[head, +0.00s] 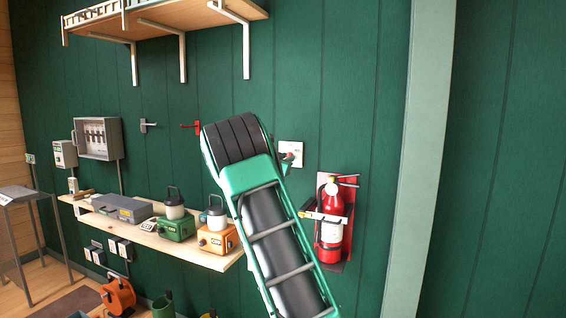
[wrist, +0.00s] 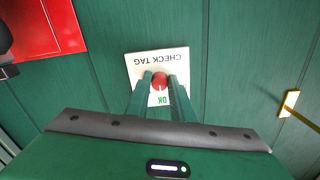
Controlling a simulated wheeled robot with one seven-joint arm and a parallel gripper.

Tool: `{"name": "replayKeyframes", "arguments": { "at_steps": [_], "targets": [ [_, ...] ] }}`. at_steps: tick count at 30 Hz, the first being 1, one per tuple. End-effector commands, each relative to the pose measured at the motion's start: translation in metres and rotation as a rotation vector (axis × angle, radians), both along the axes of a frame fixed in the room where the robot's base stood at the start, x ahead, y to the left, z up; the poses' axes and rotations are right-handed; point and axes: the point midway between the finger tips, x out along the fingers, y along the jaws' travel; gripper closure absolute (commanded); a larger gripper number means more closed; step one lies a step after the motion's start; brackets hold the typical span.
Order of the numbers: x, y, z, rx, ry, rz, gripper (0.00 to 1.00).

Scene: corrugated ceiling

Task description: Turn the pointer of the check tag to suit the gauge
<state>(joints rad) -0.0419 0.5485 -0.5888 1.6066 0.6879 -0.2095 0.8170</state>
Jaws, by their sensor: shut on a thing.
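The check tag (wrist: 138,66) is a white plate on the green wall. It reads upside down in the wrist view, with a green OK at its lower edge. Its red round pointer (wrist: 160,79) is between the two fingers of my gripper (wrist: 161,82), which is shut on it. The fingers cover parts of the tag, and I cannot clearly tell which way the pointer faces. In the head view the tag (head: 290,147) shows just past my arm. The red fire extinguisher (head: 331,207) hangs to its right; its gauge is too small to read.
The extinguisher's red backboard (wrist: 62,30) is at the upper left of the wrist view. A yellowish bracket (wrist: 290,101) is at the right. A wooden shelf (head: 150,238) with lanterns and a case stands left of my arm.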

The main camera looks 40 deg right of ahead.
Motion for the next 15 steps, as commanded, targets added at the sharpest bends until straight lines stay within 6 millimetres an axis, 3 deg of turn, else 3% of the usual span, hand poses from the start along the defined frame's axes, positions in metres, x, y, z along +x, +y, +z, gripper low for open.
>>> {"name": "replayKeyframes", "arguments": {
  "at_steps": [1,2,4,15],
  "targets": [
    [0.0034,0.0024,0.0020,-0.002,-0.005,0.008,1.00],
    [0.0035,0.0024,0.0020,-0.002,-0.005,0.008,0.77],
    [0.0033,0.0023,0.0020,-0.002,-0.005,0.008,0.60],
    [0.0006,0.0047,0.0008,0.000,-0.003,0.005,0.60]
  ]
}}
